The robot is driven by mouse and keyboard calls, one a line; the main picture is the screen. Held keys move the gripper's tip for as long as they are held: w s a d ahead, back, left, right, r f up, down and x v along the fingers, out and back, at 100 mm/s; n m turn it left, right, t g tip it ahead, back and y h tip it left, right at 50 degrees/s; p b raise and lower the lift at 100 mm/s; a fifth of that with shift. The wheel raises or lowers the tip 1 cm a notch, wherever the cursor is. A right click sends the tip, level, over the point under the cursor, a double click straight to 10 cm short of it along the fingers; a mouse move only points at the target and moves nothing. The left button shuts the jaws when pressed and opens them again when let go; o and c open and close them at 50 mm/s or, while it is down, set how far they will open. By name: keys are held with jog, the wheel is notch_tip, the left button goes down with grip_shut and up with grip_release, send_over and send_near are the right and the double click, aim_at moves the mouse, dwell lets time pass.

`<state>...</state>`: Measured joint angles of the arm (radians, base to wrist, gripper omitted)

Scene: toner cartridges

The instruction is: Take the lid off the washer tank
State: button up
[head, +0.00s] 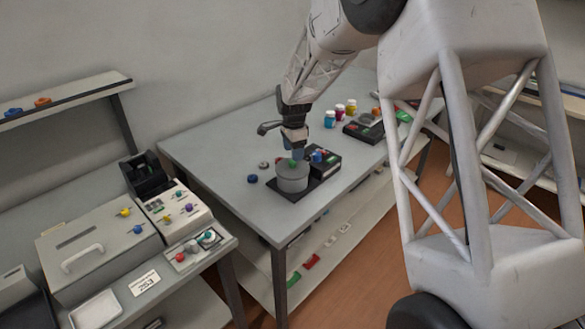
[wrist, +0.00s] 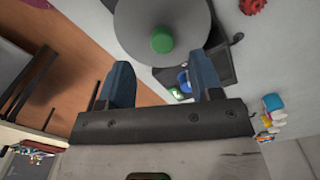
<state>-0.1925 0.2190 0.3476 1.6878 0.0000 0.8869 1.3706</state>
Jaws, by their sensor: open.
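The washer tank (head: 292,183) is a grey cylinder on a dark base plate on the table. Its grey lid (head: 284,169) sits on top, with a green knob (head: 292,163) in the middle. My gripper (head: 296,154) is right above the lid, pointing down by the knob. In the wrist view the round lid (wrist: 188,18) and the green knob (wrist: 162,39) show ahead of the two blue fingers. Whether a finger touches the knob cannot be told.
A black box unit (head: 325,163) stands close behind the tank on the right. A blue round part (head: 252,179) and a grey one (head: 264,165) lie to its left. Coloured bottles (head: 340,111) stand further back.

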aim_at(293, 166)
jog(key=shift+w+a+f, duration=0.1)
jog(key=shift+a+f, duration=0.05)
jog(key=shift+f, duration=2.4)
jog(key=c, duration=1)
